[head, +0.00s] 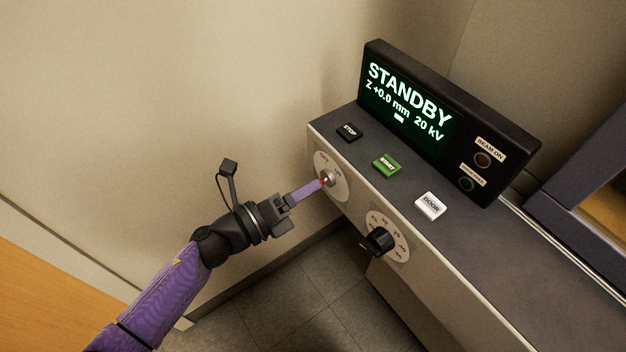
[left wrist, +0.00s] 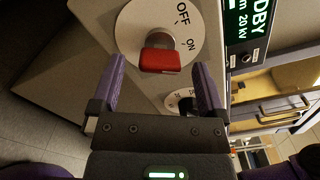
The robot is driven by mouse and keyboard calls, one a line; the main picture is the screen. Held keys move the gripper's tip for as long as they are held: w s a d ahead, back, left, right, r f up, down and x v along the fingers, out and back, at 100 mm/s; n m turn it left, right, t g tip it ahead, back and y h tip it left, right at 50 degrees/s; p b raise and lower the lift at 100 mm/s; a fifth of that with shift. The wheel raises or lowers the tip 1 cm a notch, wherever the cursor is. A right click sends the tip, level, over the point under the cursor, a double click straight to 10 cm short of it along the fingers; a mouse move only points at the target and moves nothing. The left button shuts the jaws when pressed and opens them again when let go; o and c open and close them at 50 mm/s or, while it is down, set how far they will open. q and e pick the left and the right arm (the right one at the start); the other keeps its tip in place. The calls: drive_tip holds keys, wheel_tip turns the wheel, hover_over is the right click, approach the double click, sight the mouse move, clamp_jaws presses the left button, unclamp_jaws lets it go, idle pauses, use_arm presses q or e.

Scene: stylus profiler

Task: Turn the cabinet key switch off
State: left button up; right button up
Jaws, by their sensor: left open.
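The key switch (head: 328,178) is on the front face of the cabinet, at its left end. In the left wrist view its red key (left wrist: 160,60) sits in a metal barrel on a round white plate (left wrist: 130,30) marked OFF and ON. The key's exact pointing direction is hard to tell. My left gripper (head: 312,187) is at the switch in the head view. In the left wrist view the gripper (left wrist: 158,85) is open, with one purple finger on each side of the key and apart from it. My right gripper is not in view.
The display (head: 410,98) reads STANDBY, Z +0.0 mm, 20 kV. STOP (head: 348,131), green START (head: 386,164) and white DOOR (head: 430,205) buttons sit on the top. A black knob (head: 377,241) is right of the switch. A wall stands behind my left arm.

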use_arm(q)
drive_tip(key=shift+x, duration=1.1)
drive_tip(key=shift+w+d, duration=0.15)
drive_tip(key=c, duration=0.5)
clamp_jaws()
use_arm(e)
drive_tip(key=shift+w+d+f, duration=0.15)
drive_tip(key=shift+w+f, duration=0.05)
